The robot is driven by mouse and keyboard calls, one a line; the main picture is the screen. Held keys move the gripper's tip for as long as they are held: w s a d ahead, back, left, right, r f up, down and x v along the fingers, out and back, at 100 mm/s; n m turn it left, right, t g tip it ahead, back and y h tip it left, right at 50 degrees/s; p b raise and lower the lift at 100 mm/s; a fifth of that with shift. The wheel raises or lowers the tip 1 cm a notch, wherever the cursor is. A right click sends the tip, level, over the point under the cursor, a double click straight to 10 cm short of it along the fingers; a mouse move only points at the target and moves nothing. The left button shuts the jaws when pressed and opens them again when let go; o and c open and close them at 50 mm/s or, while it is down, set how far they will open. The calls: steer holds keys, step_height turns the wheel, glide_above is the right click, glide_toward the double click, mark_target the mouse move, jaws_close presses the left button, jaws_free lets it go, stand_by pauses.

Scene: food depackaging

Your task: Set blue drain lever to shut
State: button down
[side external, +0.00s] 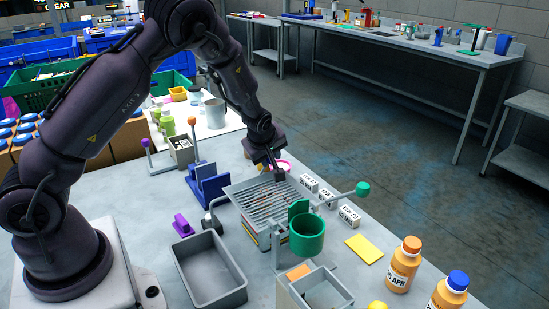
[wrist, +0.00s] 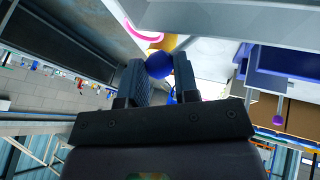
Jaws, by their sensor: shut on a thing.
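The blue ball knob of the drain lever (wrist: 160,66) shows between my fingertips in the wrist view. My gripper (wrist: 159,80) is shut on this knob. In the side view my gripper (side external: 274,168) points down at the far edge of the slatted metal grate (side external: 262,208). The blue knob is hidden there behind the fingers. Most of the lever's rod is hidden too, so I cannot tell its setting.
A blue holder (side external: 208,186) stands left of the grate. A green cup (side external: 307,236) and a green-knobbed lever (side external: 362,189) are at its right. A grey bin (side external: 210,270) is in front. Small white labelled blocks (side external: 328,199) line the right side.

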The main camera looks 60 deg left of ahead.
steer(key=s, duration=0.1)
steer(key=s+t, duration=0.2)
steer(key=shift+s+a+r+n, duration=0.2)
steer(key=shift+r+n, duration=0.1)
steer(key=shift+r, duration=0.05)
steer(key=shift+s, duration=2.2)
steer(key=c, duration=0.9)
jaws_free()
steer(key=shift+d, duration=0.1)
steer(key=shift+o, duration=0.2)
steer(key=shift+w+r, duration=0.1)
steer(key=shift+r, duration=0.05)
steer(key=shift+w, duration=0.1)
